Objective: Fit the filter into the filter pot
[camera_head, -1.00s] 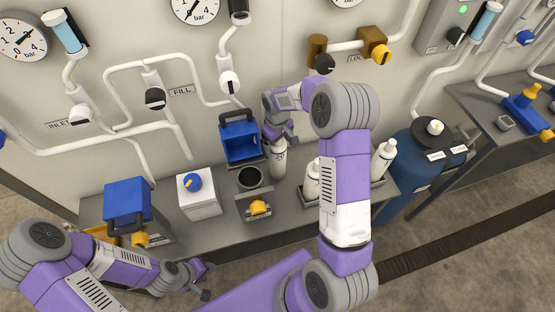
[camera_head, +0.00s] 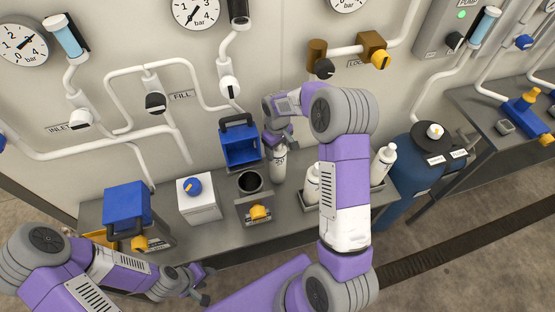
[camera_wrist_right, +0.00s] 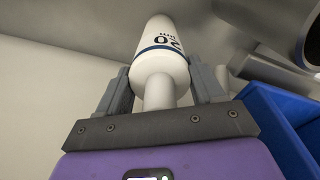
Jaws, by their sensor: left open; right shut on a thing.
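The filter is a white bottle-shaped cartridge (camera_head: 279,165) with a blue band and a "20" marking, also seen in the right wrist view (camera_wrist_right: 163,62). In the head view the filter shows just right of the filter pot (camera_head: 250,181), a round dark opening in a grey stand with a yellow knob (camera_head: 259,212). The filter is outside the pot; whether its base touches the bench I cannot tell. My left gripper (camera_head: 205,284) is open and empty in front of the bench.
A white box with a blue knob (camera_head: 198,198) and another blue housing (camera_head: 127,203) are to the left. More white bottles (camera_head: 383,163) stand in a tray at right, partly behind my right arm.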

